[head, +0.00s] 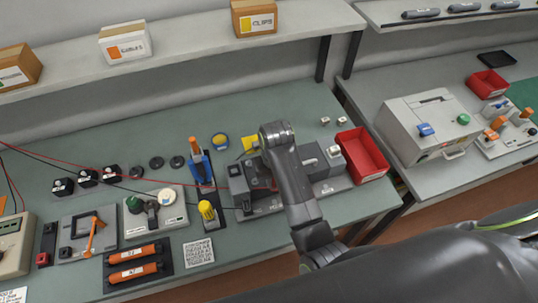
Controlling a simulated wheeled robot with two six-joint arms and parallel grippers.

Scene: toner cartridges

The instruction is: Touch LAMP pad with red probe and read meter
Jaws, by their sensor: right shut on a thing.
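My right gripper (262,172) is over the grey device (238,187) in the middle of the bench, with its fingers mostly hidden by my own wrist. It is shut, and a thin red lead (100,168) runs from the left edge right up to it, so it holds the red probe; the probe's body and tip are hidden. I cannot tell whether the tip touches anything. The LAMP pad cannot be made out. A beige box, probably the meter (14,250), is cut off at the left edge, and its reading cannot be read. My left gripper is out of view.
A red bin (362,155) stands right of the grey device. Orange cylinders (133,262) lie in a black tray at the front. Some green bench top (290,97) is clear behind.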

